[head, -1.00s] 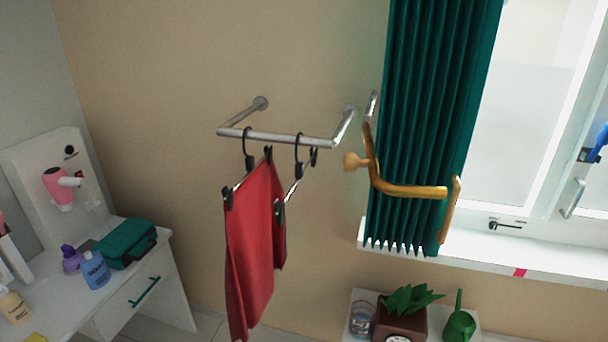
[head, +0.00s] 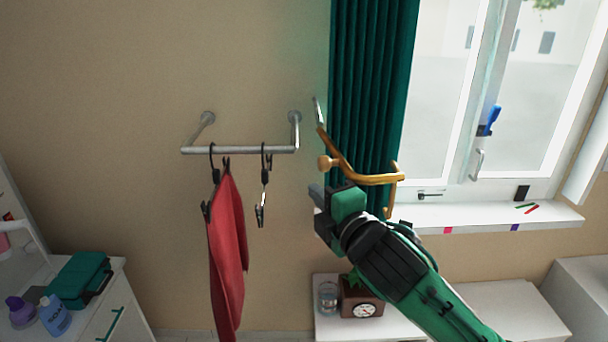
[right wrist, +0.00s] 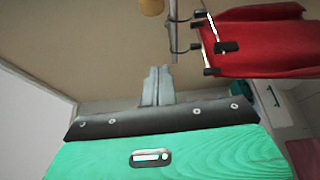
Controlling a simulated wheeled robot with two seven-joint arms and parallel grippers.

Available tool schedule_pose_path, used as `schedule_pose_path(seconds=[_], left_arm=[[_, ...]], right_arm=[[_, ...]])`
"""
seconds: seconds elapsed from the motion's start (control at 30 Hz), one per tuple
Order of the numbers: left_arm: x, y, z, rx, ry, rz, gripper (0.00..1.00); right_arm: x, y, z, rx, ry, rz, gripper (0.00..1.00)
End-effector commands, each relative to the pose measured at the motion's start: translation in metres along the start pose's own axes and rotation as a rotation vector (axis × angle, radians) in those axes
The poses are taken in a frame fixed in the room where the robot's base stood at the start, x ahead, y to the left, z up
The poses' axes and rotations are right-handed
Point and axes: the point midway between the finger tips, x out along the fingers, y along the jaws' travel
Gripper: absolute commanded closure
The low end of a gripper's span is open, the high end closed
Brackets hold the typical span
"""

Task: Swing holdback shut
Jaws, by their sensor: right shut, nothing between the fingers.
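My right gripper (head: 316,191) is just below the knob, shut and empty, apart from the holdback as far as I can tell. In the right wrist view its closed fingers (right wrist: 157,84) point up, and a tan knob (right wrist: 152,6) shows at the top edge. My left gripper is not in view.
A metal wall rail (head: 240,150) with a red cloth (head: 228,250) on a clip hanger is left of the holdback. The window sill (head: 480,217) is to the right. A low white cabinet with a clock (head: 366,311) and a glass (head: 328,297) stands below.

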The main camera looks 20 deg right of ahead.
Motion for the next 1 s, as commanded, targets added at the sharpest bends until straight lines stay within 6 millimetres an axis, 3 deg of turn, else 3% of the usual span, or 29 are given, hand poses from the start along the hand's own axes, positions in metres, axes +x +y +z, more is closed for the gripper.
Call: schedule_pose_path(seconds=[0.17,0.37,0.6,0.8,1.0], left_arm=[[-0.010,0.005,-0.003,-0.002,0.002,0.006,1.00],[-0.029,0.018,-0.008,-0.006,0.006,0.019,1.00],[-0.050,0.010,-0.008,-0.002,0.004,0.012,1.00],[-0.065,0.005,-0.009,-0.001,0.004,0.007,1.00],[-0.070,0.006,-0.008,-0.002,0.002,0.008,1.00]], right_arm=[[0.018,0.004,0.000,-0.001,-0.001,-0.001,1.00],[0.057,0.005,0.000,0.002,0.000,-0.002,1.00],[0.102,0.005,0.001,0.001,0.000,-0.001,1.00],[0.089,0.003,0.027,-0.001,0.000,-0.001,1.00],[0.085,0.001,0.037,0.000,0.001,0.001,1.00]])
